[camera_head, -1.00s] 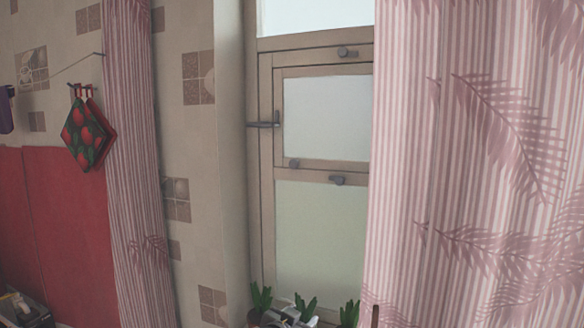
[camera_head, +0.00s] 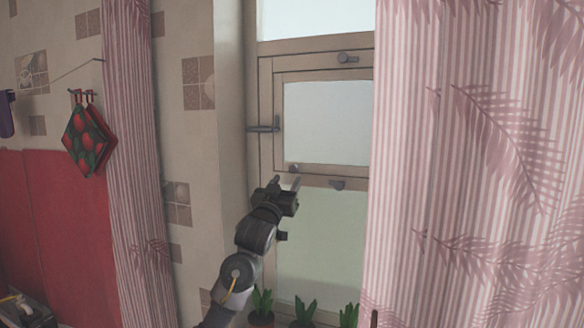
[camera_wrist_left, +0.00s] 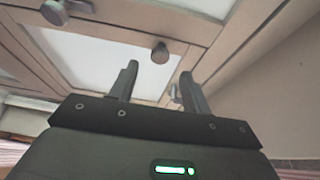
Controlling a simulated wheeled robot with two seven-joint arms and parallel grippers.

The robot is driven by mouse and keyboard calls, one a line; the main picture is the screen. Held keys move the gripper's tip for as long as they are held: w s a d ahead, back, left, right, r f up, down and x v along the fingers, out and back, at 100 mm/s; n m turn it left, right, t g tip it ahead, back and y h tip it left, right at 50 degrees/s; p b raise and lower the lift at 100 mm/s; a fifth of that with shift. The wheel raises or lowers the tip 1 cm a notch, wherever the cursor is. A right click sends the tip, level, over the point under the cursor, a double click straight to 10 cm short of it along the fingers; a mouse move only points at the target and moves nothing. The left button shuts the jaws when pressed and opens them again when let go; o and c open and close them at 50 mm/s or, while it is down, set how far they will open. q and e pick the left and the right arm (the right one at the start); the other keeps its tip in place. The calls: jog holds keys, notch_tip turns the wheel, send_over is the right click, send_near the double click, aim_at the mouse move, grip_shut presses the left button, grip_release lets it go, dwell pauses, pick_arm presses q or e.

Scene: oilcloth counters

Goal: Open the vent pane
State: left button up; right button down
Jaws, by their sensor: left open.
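The vent pane (camera_head: 326,120) is a small frosted pane in a beige wooden frame, in the middle of the window. It looks shut. A dark lever (camera_head: 262,127) is at its left edge. A small grey knob (camera_head: 294,167) is at its lower left, just above my left gripper (camera_head: 288,183). My left gripper is open and empty. In the left wrist view, a round knob (camera_wrist_left: 160,52) shows beyond and between the fingertips (camera_wrist_left: 158,72); I cannot tell the remaining gap. My right gripper is not in view.
A striped pink curtain (camera_head: 470,170) covers the right side, and another (camera_head: 133,150) hangs left. Potted plants (camera_head: 305,308) stand along the bottom of the window. Red pot holders (camera_head: 88,140) hang on the left wall.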

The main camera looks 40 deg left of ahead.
aim_at(293, 170)
pick_arm(q)
jog(key=p+x, duration=0.2)
jog(key=x, duration=0.3)
jog(key=shift+w+a+r, duration=0.1)
jog(key=shift+w, duration=0.3)
jog(key=shift+c, duration=0.3)
grip_shut()
